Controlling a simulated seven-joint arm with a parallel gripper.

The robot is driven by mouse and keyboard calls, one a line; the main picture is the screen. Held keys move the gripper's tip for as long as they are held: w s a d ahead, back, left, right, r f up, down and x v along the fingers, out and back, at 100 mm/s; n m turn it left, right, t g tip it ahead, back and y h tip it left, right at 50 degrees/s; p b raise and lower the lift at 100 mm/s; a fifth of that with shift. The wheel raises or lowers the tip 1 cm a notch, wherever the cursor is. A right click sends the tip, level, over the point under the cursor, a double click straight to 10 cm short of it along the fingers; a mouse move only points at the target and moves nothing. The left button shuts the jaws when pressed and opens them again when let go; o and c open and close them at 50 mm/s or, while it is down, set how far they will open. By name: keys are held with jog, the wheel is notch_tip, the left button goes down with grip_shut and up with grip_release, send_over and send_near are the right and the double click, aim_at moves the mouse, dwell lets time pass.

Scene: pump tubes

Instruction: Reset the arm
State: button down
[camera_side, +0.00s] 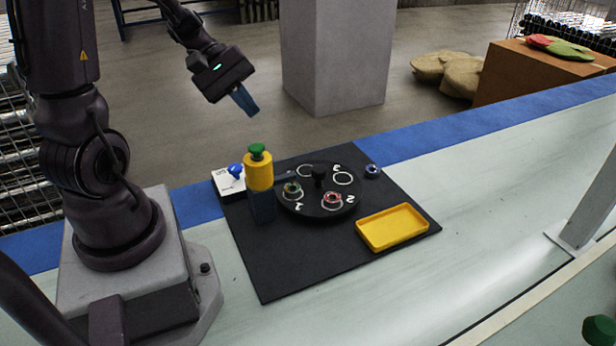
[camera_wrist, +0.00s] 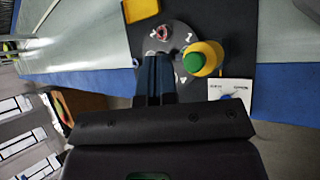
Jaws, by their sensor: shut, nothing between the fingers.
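My gripper (camera_side: 245,103) is shut and empty, raised in the air above and behind the black mat (camera_side: 275,277) in the side view. In the wrist view its blue fingers (camera_wrist: 156,62) lie together, with the work area below. A yellow cylinder with a green top (camera_side: 258,172) stands on a dark blue base at the left of the round black turntable (camera_side: 313,212). It also shows right of my fingers in the wrist view (camera_wrist: 206,57). The turntable has numbered ringed positions. A green-ringed tube (camera_side: 292,189) and a red-ringed tube (camera_side: 333,199) sit at two of them.
A yellow tray (camera_side: 392,228) lies at the mat's right. A small blue-ringed piece (camera_side: 372,171) sits at the back right. A blue knob on a white box (camera_side: 233,176) stands at the back left. A grey pillar (camera_side: 333,60) rises behind the table. The mat's front is clear.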

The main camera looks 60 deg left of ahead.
jog(key=s+d+r+m+y, duration=0.2)
jog(key=d+r+m, duration=0.3)
jog(key=m, duration=0.3)
jog(key=s+d+r+m+y, duration=0.2)
jog(key=d+r+m+y, duration=0.3)
jog(key=d+m, duration=0.2)
jog(key=shift+s+d+m, duration=0.3)
jog(key=shift+s+m, duration=0.05)
jog(key=shift+m, duration=0.25)
